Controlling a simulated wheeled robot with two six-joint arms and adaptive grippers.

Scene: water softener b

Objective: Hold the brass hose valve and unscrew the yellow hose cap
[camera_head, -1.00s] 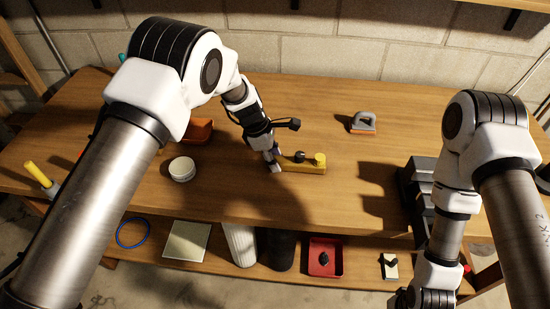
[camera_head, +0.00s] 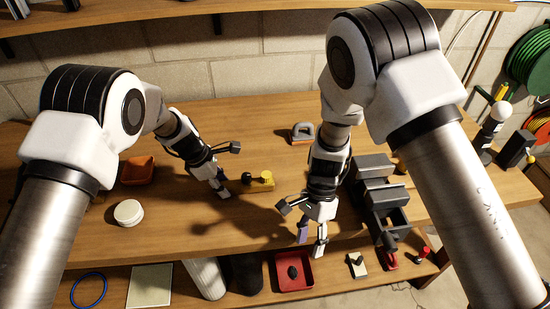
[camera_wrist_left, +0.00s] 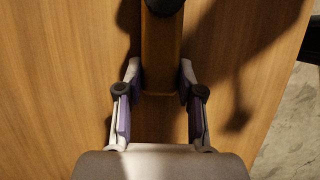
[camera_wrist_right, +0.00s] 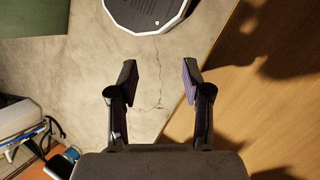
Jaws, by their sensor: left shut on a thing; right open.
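The brass hose valve (camera_head: 258,186) lies on the workbench, with a black knob (camera_head: 246,178) on top and the yellow hose cap (camera_head: 266,176) at its right end. My left gripper (camera_head: 223,192) is shut on the left end of the valve. In the left wrist view the valve's brass body (camera_wrist_left: 161,60) runs between the fingertips (camera_wrist_left: 160,88); the yellow cap is out of that view. My right gripper (camera_head: 311,246) is open and empty near the bench's front edge, right of and nearer than the valve. Its open fingers (camera_wrist_right: 160,85) show floor and bench edge beyond.
A white round tub (camera_head: 128,213) and an orange bin (camera_head: 137,170) stand left. A grey-handled tool (camera_head: 302,132) lies behind. Dark grey bins (camera_head: 380,195) stand right of my right arm. A red tray (camera_head: 293,271) sits on the lower shelf. Bench between the valve and right gripper is clear.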

